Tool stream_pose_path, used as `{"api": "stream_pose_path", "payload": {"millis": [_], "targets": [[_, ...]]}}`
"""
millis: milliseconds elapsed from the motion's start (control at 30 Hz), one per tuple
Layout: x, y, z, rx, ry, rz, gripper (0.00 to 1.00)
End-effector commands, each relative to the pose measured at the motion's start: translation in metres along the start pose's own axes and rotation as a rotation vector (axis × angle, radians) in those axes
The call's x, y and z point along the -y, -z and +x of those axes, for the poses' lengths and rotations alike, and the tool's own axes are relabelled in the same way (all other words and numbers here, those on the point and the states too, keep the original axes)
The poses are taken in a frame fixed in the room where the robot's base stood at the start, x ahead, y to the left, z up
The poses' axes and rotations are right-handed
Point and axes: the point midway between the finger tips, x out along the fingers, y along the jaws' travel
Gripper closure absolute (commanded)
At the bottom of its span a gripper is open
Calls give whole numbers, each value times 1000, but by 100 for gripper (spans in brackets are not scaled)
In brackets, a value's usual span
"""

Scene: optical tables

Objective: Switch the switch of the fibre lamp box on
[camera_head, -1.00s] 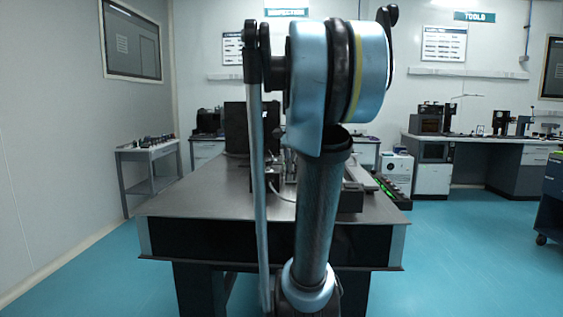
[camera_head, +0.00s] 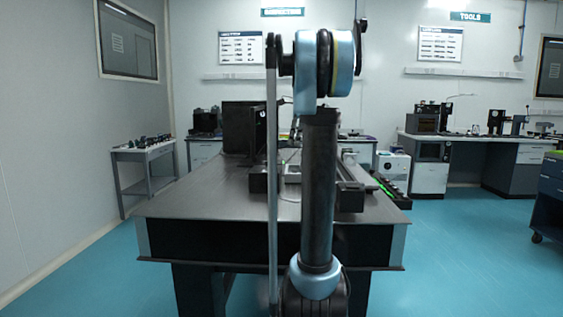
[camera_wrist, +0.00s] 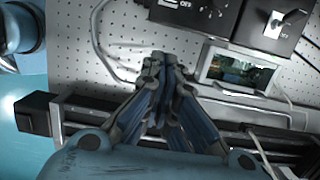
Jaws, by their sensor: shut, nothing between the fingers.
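Two dark boxes with OFF markings show at the top of the wrist view. The right one (camera_wrist: 258,28) has a pale plate with a toggle switch (camera_wrist: 292,20). The left one (camera_wrist: 195,12) is cut off by the top edge. I cannot tell which is the fibre lamp box. My gripper (camera_wrist: 163,62) is shut and empty above the perforated table top, below and left of the boxes and apart from them. In the head view my arm hides the middle of the table, and my gripper cannot be made out.
A small framed display (camera_wrist: 238,68) lies right of my gripper. A long dark rail (camera_wrist: 90,108) runs beneath it. A pale cable (camera_wrist: 96,40) curves on the left. The optical table (camera_head: 190,200) has bare top at its front left; a tall black panel (camera_head: 238,128) stands behind.

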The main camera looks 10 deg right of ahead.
Motion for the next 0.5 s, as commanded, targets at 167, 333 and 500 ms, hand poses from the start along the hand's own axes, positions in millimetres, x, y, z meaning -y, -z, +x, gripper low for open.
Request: {"api": "stream_pose_path", "payload": {"millis": [167,333,500], "targets": [[0,0,0,0,0,-1,100],[-1,-1,4,0,0,-3,100],[-1,-1,23,0,0,-5,100]]}}
